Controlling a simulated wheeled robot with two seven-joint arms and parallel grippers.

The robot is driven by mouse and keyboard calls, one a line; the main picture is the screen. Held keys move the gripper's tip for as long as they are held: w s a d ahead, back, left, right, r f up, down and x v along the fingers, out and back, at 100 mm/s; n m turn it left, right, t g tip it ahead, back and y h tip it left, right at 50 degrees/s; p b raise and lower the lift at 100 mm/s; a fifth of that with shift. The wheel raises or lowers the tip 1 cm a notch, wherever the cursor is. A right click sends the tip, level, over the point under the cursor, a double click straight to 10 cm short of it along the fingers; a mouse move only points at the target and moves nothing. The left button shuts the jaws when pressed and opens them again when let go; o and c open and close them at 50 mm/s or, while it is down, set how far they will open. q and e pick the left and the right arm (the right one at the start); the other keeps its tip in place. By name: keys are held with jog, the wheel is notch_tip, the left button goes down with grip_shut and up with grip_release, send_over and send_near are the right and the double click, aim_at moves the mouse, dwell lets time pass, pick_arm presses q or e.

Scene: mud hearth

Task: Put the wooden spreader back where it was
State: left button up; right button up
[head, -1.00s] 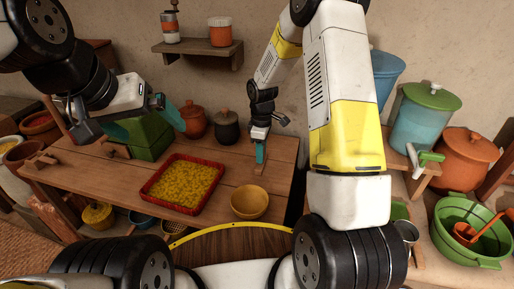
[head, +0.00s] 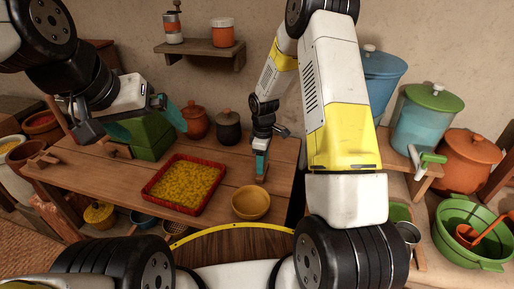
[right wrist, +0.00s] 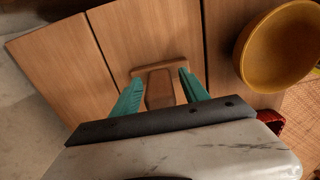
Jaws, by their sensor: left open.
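The wooden spreader (right wrist: 160,90) shows in the right wrist view as a short handle with a wider crosspiece at its far end. It is at the wooden table top (right wrist: 150,30). My right gripper (right wrist: 161,76) is open, with its teal fingers on either side of the spreader's handle and small gaps visible. In the head view my right gripper (head: 261,176) points down at the table, just behind the yellow bowl (head: 251,204); the spreader is hard to make out there. My left gripper (head: 146,118) is open and empty above the table's left part.
A red tray of yellow pieces (head: 149,193) lies left of the bowl. A green box (head: 150,141), an orange pot (head: 195,122) and a dark pot (head: 228,127) stand at the back.

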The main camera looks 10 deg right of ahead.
notch_tip(320, 180, up, 12)
jog(key=shift+r, duration=0.15)
jog(key=s+d+r+m+t, duration=0.1)
jog(key=s+r+m+t, duration=0.15)
jog(key=s+r, duration=0.4)
jog(key=s+d+r+m+t, duration=0.1)
jog(key=s+r+m, duration=0.3)
jog(key=r, duration=0.6)
jog(key=s+r+m+t+y, duration=0.1)
jog(key=s+r+m, duration=0.1)
jog(key=s, duration=0.5)
jog(key=s+r+m+t+y, duration=0.1)
jog(key=s+r+m, duration=0.2)
jog(key=s, duration=0.4)
jog(key=shift+s+d+r+m+t, duration=0.25)
jog(key=shift+m+t, duration=0.1)
jog(key=shift+m, duration=0.3)
